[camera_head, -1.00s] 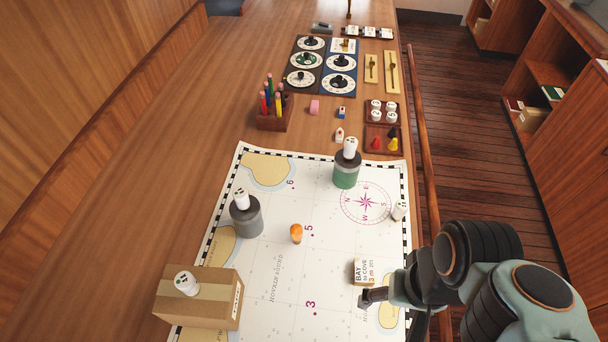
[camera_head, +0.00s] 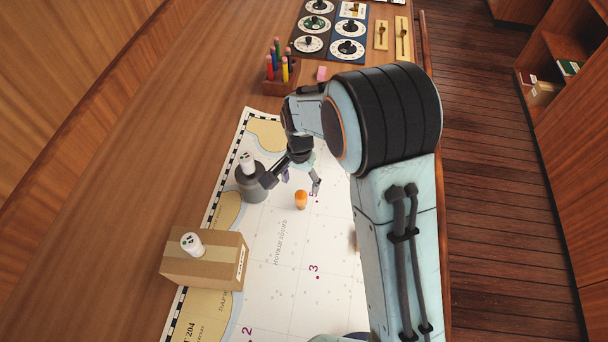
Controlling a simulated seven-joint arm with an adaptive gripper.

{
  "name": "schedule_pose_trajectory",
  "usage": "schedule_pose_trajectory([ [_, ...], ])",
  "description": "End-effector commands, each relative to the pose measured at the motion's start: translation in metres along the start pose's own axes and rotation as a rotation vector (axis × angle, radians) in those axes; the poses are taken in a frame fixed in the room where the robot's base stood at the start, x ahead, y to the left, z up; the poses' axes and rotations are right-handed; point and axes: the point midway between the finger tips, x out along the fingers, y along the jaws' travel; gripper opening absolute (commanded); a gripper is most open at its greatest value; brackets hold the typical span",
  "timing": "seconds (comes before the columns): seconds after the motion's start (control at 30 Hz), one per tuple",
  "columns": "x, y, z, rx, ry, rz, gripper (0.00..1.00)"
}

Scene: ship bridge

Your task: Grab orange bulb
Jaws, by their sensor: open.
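The orange bulb (camera_head: 301,200) stands on the white sea chart (camera_head: 262,285), near the printed number 5. My gripper (camera_head: 292,186) is open, with its two fingers spread apart and pointing down toward the chart. It is just beyond the bulb in the picture, its right fingertip close to the bulb. I cannot tell whether they touch. The jaws hold nothing that I can see.
A cardboard box (camera_head: 205,265) bearing another white piece (camera_head: 191,244) is nearer left. A pencil holder (camera_head: 279,87) stands behind. My arm hides the chart's right side.

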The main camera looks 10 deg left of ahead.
Motion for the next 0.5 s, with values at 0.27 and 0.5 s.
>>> schedule_pose_trajectory([
  [0.27, 0.044, 0.001, 0.001, 0.000, -0.003, 0.002, 0.61],
  [0.5, 0.057, 0.001, 0.000, 0.001, 0.000, 0.001, 0.61],
])
